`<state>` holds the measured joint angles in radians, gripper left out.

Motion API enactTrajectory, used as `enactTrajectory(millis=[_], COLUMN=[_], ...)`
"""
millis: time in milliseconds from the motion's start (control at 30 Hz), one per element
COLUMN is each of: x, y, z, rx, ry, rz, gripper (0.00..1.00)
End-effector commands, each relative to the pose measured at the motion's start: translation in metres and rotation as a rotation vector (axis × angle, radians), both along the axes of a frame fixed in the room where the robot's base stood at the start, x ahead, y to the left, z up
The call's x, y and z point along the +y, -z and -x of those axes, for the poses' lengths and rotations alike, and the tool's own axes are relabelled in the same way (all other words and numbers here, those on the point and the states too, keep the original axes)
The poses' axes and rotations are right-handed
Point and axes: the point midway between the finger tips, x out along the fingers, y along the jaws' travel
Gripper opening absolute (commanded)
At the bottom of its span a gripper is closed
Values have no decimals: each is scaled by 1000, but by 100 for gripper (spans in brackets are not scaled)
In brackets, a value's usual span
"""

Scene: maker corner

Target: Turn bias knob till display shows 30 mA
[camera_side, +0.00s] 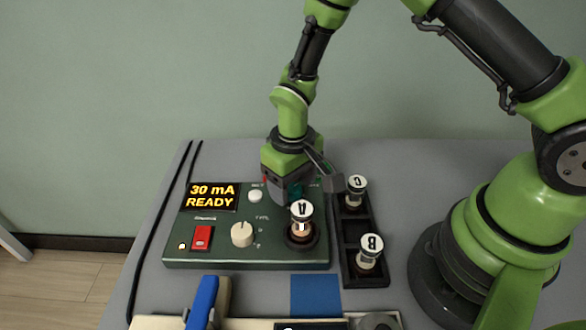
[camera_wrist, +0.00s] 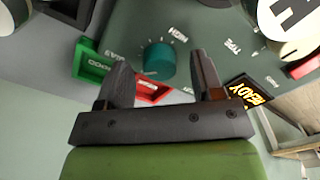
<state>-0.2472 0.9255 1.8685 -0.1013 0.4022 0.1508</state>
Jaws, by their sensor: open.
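The display (camera_side: 210,196) on the green tester panel (camera_side: 250,262) reads "30 mA READY" in yellow. The teal bias knob (camera_wrist: 159,60) sits on the panel beside a "BIAS" label in the wrist view. It is mostly hidden behind my gripper and tube A in the side view. My gripper (camera_wrist: 160,72) is open, its two dark fingers apart with the knob showing between and just beyond their tips. I cannot tell whether either finger touches it. In the side view my gripper (camera_side: 297,186) is low over the panel's back right.
Tube A (camera_side: 302,211) stands in the panel socket, close in front of my gripper. Tubes B (camera_side: 370,247) and C (camera_side: 356,187) stand in a black rack (camera_side: 349,232) at right. Green (camera_wrist: 90,62) and red (camera_wrist: 152,90) bins lie behind the panel. A blue square (camera_side: 316,296) lies in front.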

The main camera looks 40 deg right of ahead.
Motion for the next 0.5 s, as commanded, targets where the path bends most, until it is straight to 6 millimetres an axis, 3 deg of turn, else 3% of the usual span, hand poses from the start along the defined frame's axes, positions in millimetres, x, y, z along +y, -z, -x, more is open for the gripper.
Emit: enactTrajectory(millis=[500], x=[0], y=[-86], z=[0], rx=[-2], ry=[1], rz=[0], gripper=[61])
